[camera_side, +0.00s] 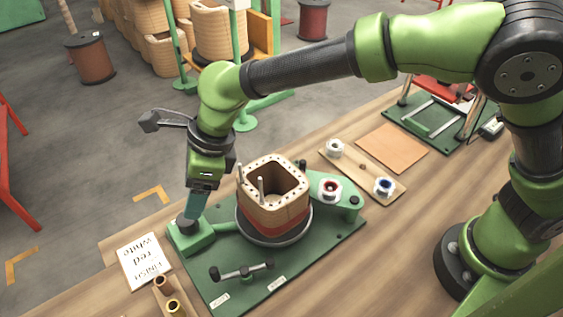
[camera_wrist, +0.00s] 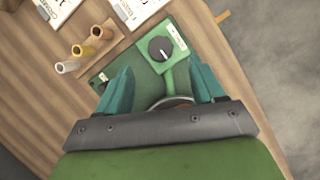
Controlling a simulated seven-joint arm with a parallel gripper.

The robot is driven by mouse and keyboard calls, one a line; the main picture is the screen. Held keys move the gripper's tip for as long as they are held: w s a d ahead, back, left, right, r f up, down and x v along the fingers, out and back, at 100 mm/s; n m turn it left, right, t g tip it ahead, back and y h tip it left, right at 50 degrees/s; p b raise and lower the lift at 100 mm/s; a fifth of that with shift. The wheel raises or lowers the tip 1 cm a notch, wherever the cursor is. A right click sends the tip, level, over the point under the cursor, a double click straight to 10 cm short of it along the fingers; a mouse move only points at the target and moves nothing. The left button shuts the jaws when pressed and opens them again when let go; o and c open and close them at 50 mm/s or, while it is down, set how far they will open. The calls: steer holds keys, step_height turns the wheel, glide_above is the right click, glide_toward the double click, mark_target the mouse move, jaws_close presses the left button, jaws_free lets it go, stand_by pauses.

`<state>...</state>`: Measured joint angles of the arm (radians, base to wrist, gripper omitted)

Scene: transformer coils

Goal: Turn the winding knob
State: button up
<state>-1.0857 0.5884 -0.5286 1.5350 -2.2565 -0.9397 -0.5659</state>
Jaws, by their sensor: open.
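The winding knob is a round black dial (camera_wrist: 160,48) with a white pointer line, on top of a green box (camera_wrist: 174,72). In the side view the knob (camera_side: 187,225) is a dark disc on the green box (camera_side: 191,240) at the left corner of the winding base. My gripper (camera_wrist: 160,72) is open and empty, its two teal fingers spread apart. In the wrist view the knob shows between and just beyond the fingertips. In the side view my gripper (camera_side: 195,206) points down close above the knob; I cannot tell whether it touches.
A square wooden coil former (camera_side: 272,190) with upright pins stands on the green base plate (camera_side: 300,250), right of my gripper. A black-handled crossbar (camera_side: 242,270) lies in front.

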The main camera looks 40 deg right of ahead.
steer(key=v, duration=0.9)
steer(key=shift+r, duration=0.15)
steer(key=w+d+f, duration=0.1)
steer(key=w+d, duration=0.1)
steer(key=w, duration=0.1)
steer(key=n+g, duration=0.3)
steer(key=n, duration=0.5)
glide_toward(187, 222)
steer(key=x, duration=0.9)
steer(key=shift+w+d+f, duration=0.1)
steer(key=shift+w+d, duration=0.1)
steer(key=shift+w, duration=0.25)
steer(key=shift+c, duration=0.5)
